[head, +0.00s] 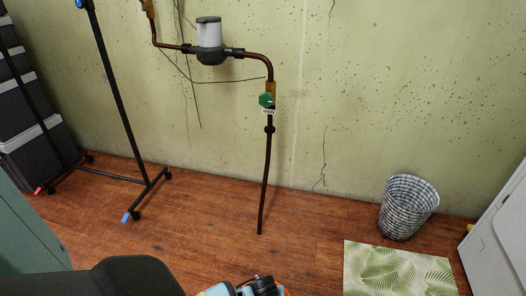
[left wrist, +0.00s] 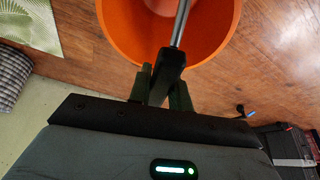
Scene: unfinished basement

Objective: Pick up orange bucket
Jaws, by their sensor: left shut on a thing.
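The orange bucket (left wrist: 222,32) fills the top middle of the left wrist view, seen from above into its open mouth. A metal bail with a black grip (left wrist: 170,62) crosses over the bucket's near rim. My left gripper (left wrist: 163,80) has its dark green fingers on either side of that black grip and is shut on it. The lower part of the bucket is cut off, so I cannot tell whether it touches the floor. In the head view only a piece of my left arm shows at the bottom edge. My right gripper is not in view.
A patterned waste basket (head: 408,207) stands by the wall, near a leaf-print mat (head: 395,270). A white appliance (head: 500,240) is at the right edge. A black wheeled rack (head: 118,90) and dark boxes (head: 30,130) are at left. A pipe (head: 266,180) descends mid-wall. Wooden floor between is clear.

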